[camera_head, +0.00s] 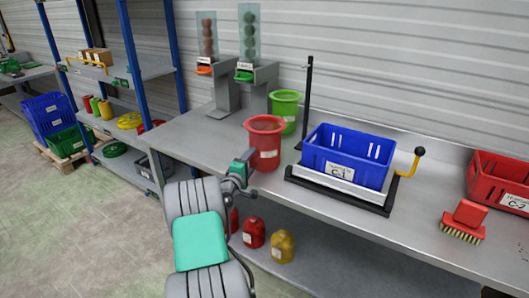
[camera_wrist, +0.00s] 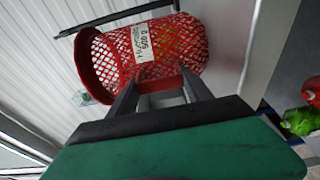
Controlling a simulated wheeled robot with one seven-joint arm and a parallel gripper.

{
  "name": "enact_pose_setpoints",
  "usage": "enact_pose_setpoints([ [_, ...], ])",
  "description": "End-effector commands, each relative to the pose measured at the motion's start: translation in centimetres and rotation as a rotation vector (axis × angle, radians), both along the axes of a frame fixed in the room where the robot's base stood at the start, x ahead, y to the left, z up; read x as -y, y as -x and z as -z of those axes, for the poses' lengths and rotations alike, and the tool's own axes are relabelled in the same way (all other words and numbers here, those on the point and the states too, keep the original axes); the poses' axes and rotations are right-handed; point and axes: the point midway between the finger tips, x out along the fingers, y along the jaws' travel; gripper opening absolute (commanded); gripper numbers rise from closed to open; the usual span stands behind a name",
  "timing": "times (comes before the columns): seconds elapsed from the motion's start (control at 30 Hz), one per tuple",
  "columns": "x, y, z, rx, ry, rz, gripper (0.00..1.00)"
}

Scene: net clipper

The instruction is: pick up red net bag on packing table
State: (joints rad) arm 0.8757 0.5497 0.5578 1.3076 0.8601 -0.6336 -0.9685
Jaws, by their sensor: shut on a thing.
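The red net bag (camera_head: 264,148) stands upright and open-topped near the front edge of the packing table (camera_head: 195,135). It carries a white label. In the wrist view the red net bag (camera_wrist: 172,48) fills the upper middle, with its mesh and a "500 g" label showing. My gripper (camera_head: 247,160) reaches it from the front left. In the wrist view my gripper's fingers (camera_wrist: 165,90) are closed on the near side of the bag. I cannot tell whether the bag's base touches the table.
A green net bag (camera_head: 286,108) stands just behind. To the right are a blue crate (camera_head: 347,155) on a black-framed stand, a brush (camera_head: 463,222) and a red crate (camera_head: 499,181). Two dispensers (camera_head: 229,80) stand at the back left. Filled red and yellow bags (camera_head: 283,247) sit on the lower shelf.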

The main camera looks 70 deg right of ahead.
Motion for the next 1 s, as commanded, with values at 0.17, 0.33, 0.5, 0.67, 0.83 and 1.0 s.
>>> enact_pose_setpoints([
  [0.17,0.0,0.0,0.0,0.0,-0.001,0.0,0.2],
  [0.33,0.0,0.0,0.0,0.0,0.0,0.0,0.19],
  [0.5,0.0,0.0,-0.5,0.001,0.001,0.0,0.19],
  [0.67,0.0,0.0,-3.1,0.004,0.006,0.0,0.19],
  [0.83,-3.2,1.5,-7.6,0.004,0.006,-0.002,0.19],
  [1.0,-7.4,3.5,-10.4,0.001,0.002,-0.003,0.19],
])
